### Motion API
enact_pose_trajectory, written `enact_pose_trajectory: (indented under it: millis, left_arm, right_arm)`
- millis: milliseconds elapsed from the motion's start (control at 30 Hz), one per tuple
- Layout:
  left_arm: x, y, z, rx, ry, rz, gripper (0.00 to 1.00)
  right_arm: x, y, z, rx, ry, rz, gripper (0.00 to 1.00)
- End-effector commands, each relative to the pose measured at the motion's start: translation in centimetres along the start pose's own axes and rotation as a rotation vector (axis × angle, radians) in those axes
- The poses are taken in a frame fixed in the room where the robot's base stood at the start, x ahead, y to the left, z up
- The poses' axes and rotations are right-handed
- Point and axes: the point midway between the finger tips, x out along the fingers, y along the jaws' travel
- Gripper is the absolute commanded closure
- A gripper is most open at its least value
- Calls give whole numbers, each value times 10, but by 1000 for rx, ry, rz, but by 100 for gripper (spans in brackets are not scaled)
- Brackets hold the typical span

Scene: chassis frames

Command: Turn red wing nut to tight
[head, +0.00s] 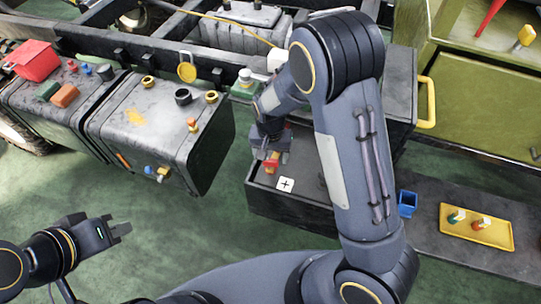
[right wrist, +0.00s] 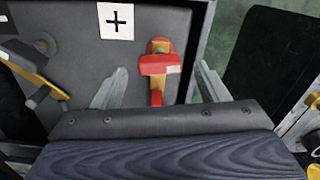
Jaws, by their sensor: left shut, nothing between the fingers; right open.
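The red wing nut (right wrist: 160,66) stands on the dark flat top of a black box (right wrist: 75,60), close to that top's right edge in the right wrist view. It lies crosswise, with a yellow part behind it and a small pale mark on its right end. My right gripper (right wrist: 162,72) is open, with one finger on each side of the nut and a gap on both sides. In the head view the red wing nut (head: 271,162) shows just below my right gripper, partly hidden by it. My left gripper (head: 120,229) is shut and empty over the green floor, at lower left.
A white plus label (head: 285,185) is on the box top beside the nut. A black and yellow lever-like part (right wrist: 35,70) is at left in the right wrist view. A grey tank (head: 160,125) stands left of the box. A yellow tray (head: 476,227) lies at right.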

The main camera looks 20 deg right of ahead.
Motion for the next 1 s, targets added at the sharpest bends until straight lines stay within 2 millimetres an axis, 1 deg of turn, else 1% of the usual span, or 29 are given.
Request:
enact_pose_trajectory:
  millis: [33, 200, 300, 400, 533, 1000]
  left_arm:
    - [-2, 1, -1, 0, 0, 0, 100]
    - [-5, 2, -2, 0, 0, 0, 100]
    - [-6, 3, -3, 0, 0, 0, 100]
    - [-6, 3, -3, 0, 0, 0, 100]
    - [-7, 3, -3, 0, 0, 0, 100]
    - [-6, 3, -3, 0, 0, 0, 100]
  right_arm:
    - [-11, -1, -1, -1, 4, -4, 33]
    - [-41, -1, 0, -1, 4, -4, 33]
    - [-54, -1, -1, 0, 3, -4, 33]
    - [-63, -1, -1, 0, 3, -2, 33]
    - [-66, 0, 0, 0, 3, -1, 33]
    - [-66, 0, 0, 0, 2, -1, 33]
